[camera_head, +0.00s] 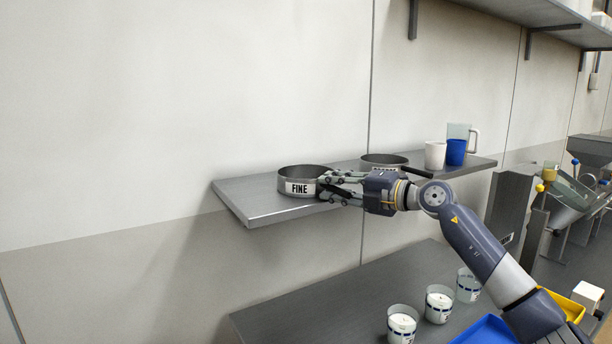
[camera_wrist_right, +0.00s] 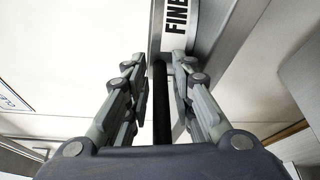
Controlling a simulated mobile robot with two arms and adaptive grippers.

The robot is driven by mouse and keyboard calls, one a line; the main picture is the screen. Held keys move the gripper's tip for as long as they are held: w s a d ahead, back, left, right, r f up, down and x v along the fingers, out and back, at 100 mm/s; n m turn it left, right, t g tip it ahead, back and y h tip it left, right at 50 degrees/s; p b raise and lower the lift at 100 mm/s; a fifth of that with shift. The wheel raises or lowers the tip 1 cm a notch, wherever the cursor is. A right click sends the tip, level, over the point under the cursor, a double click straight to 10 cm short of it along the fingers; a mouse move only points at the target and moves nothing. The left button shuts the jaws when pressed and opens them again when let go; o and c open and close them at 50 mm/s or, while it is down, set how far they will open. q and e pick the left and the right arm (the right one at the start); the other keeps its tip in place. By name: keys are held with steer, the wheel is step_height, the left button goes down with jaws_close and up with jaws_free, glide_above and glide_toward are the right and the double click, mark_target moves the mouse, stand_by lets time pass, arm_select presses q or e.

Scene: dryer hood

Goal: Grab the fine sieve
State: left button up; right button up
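The fine sieve (camera_head: 300,181) is a round grey metal pan with a white "FINE" label, standing on the left part of the wall shelf. My right gripper (camera_head: 332,187) reaches in from the right, close beside the sieve's right side. In the right wrist view, the gripper's two fingers (camera_wrist_right: 160,90) are apart. A dark rod, which looks like the sieve's handle (camera_wrist_right: 161,105), runs between them with gaps on both sides. The label and part of the sieve's wall (camera_wrist_right: 178,20) show just beyond the fingertips. My left gripper is not in view.
A second round sieve (camera_head: 383,161) stands behind the gripper on the shelf (camera_head: 240,197). A white cup (camera_head: 435,155), a blue cup (camera_head: 456,151) and a clear jug (camera_head: 460,130) stand at the shelf's right end. Below, a counter (camera_head: 290,322) holds several glasses (camera_head: 402,325).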

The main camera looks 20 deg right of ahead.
steer(key=shift+w+a, duration=0.1)
steer(key=shift+w, duration=0.05)
steer(key=shift+c, duration=0.5)
jaws_close()
steer(key=shift+r, duration=0.1)
